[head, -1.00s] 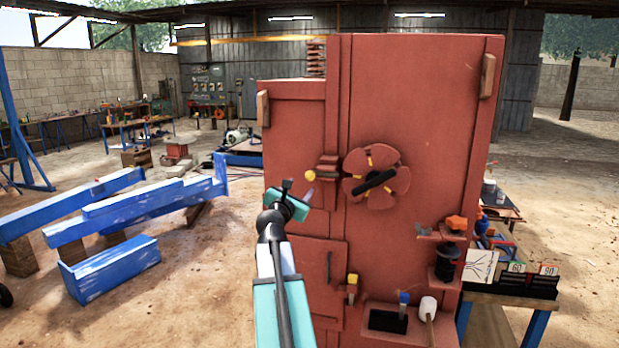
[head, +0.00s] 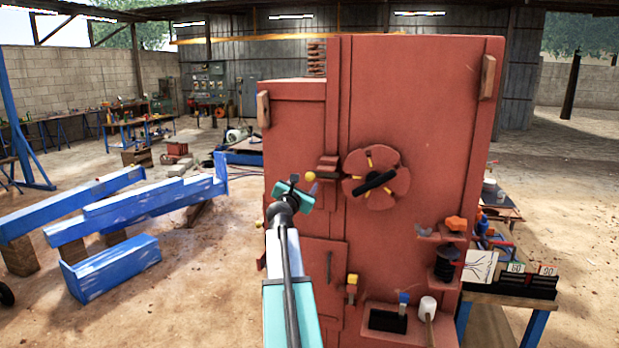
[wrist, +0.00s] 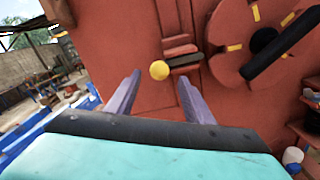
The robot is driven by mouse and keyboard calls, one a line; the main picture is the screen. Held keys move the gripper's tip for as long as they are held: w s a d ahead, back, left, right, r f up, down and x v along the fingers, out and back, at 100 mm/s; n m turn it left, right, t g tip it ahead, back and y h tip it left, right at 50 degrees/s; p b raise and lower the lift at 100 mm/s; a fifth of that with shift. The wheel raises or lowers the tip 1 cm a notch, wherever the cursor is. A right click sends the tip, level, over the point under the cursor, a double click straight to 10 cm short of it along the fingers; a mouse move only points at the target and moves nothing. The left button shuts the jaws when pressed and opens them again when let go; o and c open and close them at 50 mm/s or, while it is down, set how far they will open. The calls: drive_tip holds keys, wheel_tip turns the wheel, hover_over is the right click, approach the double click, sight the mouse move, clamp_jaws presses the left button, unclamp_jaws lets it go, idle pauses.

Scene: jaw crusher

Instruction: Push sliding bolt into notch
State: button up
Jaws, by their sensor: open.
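The sliding bolt is a dark bar with a yellow ball knob (head: 310,176) on the front of the red crusher (head: 420,110). It lies in a red bracket (head: 327,168) left of the round red disc (head: 377,178), which has yellow marks and a black handle. In the wrist view the knob (wrist: 159,70) shows ahead of my gripper (wrist: 158,82), between the lines of its two fingers and apart from them. My gripper (head: 312,188) is open and empty, just below the knob in the head view. I cannot tell whether the bolt's tip sits in a notch.
A shelf with an orange part (head: 456,224) and a lower tray with a white-headed mallet (head: 427,308) stick out from the crusher's front. A side table (head: 500,296) stands at the right. Blue beams (head: 150,205) lie on the left ground.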

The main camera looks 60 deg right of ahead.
sight(309, 178)
drive_tip(key=shift+p+x, duration=0.6)
drive_tip(key=shift+x, duration=3.1)
clamp_jaws()
